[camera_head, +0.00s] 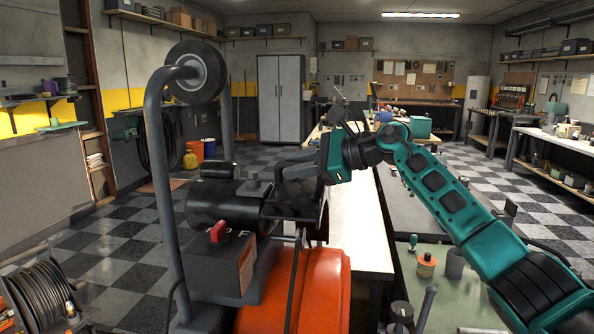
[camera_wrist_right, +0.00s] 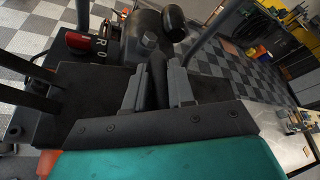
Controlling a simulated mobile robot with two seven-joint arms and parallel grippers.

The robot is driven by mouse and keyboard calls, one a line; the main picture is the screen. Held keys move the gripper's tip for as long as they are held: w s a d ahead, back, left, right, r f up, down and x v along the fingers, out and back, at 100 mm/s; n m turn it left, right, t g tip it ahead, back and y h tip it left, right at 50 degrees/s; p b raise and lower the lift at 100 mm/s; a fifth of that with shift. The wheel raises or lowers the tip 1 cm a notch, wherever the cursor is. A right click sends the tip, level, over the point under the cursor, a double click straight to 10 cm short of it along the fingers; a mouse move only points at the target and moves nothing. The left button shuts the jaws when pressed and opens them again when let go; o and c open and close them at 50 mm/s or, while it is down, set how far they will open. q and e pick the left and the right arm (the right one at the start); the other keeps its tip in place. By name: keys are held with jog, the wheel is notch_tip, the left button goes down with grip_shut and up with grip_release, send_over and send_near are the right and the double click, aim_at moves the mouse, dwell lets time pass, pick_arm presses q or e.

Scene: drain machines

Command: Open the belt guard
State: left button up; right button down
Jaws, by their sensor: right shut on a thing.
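The drain machine (camera_head: 222,262) stands in front of me, with a black motor drum, a control box with a red switch and an orange lower body. The belt guard (camera_head: 294,200) appears as the dark part beside the motor, partly hidden by my right gripper. In the right wrist view, the dark guard (camera_wrist_right: 95,92) lies under the fingers. My right gripper (camera_head: 300,172) reaches in from the right. In the wrist view its two grey fingers (camera_wrist_right: 157,88) are closed on a dark upright bar, apparently the guard's handle (camera_wrist_right: 158,72). My left gripper is not in view.
The machine's tall grey frame (camera_head: 162,180) with a wheel (camera_head: 197,72) rises at the left. A long workbench (camera_head: 440,280) with jars and tools lies at the right. A cable reel (camera_head: 40,297) sits at lower left. The checkered floor at left is mostly clear.

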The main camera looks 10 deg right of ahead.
jog(key=shift+w+d, duration=0.1)
dwell(0.3)
jog(key=c, duration=1.1)
grip_release()
jog(key=shift+o, duration=0.2)
jog(key=b+v, duration=0.2)
jog(key=v, duration=1)
jog(key=shift+s+d+r, duration=0.2)
jog(key=shift+d, duration=0.1)
